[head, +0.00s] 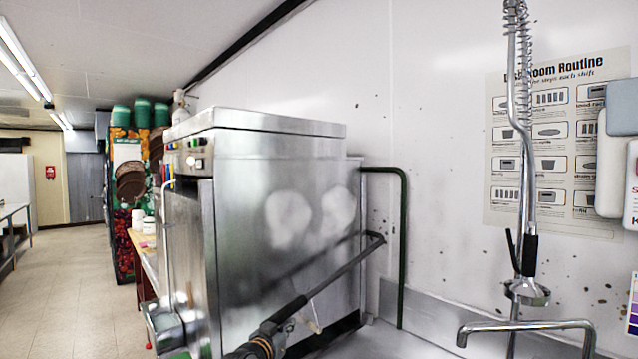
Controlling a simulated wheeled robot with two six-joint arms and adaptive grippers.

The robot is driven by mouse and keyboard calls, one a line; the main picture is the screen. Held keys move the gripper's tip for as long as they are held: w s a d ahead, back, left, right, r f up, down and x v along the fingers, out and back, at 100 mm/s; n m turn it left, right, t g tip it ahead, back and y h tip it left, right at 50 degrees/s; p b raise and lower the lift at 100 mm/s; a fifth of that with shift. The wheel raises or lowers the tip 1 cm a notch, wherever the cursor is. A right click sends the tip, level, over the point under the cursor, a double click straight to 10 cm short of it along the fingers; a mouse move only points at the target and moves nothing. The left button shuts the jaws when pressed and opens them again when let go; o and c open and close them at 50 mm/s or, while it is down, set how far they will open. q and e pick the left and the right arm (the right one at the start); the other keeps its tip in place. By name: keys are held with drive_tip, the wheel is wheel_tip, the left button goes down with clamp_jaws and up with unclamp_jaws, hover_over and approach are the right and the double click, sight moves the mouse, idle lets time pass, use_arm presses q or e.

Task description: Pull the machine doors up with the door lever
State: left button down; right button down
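The stainless machine (265,190) stands left of centre, with small buttons on its upper front corner. Its flat metal side panel reaches down to the counter, and I see no opening in it. The door lever (345,270) is a dark bar that slopes across this side, from a bend at the upper right down toward the lower left. My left gripper (300,312), black with an orange-brown ring behind it, is at the lever's low near end. Its fingers overlap the bar, so I cannot tell whether they grip it. My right gripper is out of view.
A green pipe (403,240) rises beside the machine's right side. A spray hose (524,170) and a bent faucet (530,326) stand at the right. A poster (556,145) hangs on the wall. The floor aisle (75,280) at the left is clear.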

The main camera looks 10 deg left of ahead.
use_arm(q)
wheel_tip(320, 180, up, 17)
drive_tip(key=s+a+p, duration=0.2)
drive_tip(key=a+p, duration=0.1)
drive_tip(key=p, duration=0.7)
drive_tip(key=w+d+r+p, duration=0.2)
drive_tip(key=r+p, duration=0.1)
drive_tip(key=r, duration=0.5)
drive_tip(key=w+d+r+p, duration=0.2)
drive_tip(key=w+r+p, duration=0.1)
drive_tip(key=r, duration=0.5)
drive_tip(key=w+d+r+p, duration=0.2)
drive_tip(key=r+p, duration=0.2)
drive_tip(key=r, duration=0.4)
drive_tip(key=shift+w+r, duration=0.15)
drive_tip(key=shift+w, duration=0.05)
drive_tip(key=b+v, duration=0.3)
drive_tip(key=v, duration=0.7)
drive_tip(key=shift+d, duration=0.2)
